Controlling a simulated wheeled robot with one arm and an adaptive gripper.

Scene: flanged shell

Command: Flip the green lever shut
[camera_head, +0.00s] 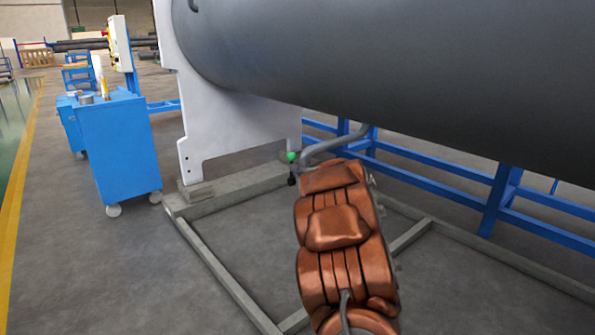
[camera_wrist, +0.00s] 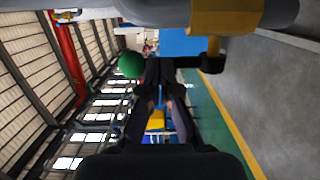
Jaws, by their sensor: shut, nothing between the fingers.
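The green ball knob (camera_wrist: 131,65) of the lever is at upper left of centre in the wrist view. What looks like its dark arm runs right to a yellow stem (camera_wrist: 213,46) under a grey pipe (camera_wrist: 150,12). My gripper (camera_wrist: 162,78) is shut and empty, its dark fingertips at the lever arm just right of the knob. Whether they touch it I cannot tell. In the head view the knob (camera_head: 291,157) shows below the white plate, beside a bent grey pipe (camera_head: 335,140). My copper-coloured arm hides most of my gripper there.
A large grey cylinder (camera_head: 400,50) hangs overhead, with a white support plate (camera_head: 225,120) at its left. Blue rails (camera_head: 430,180) run behind. A grey floor frame (camera_head: 235,290) lies below. A blue cabinet (camera_head: 118,150) stands left; the floor between is clear.

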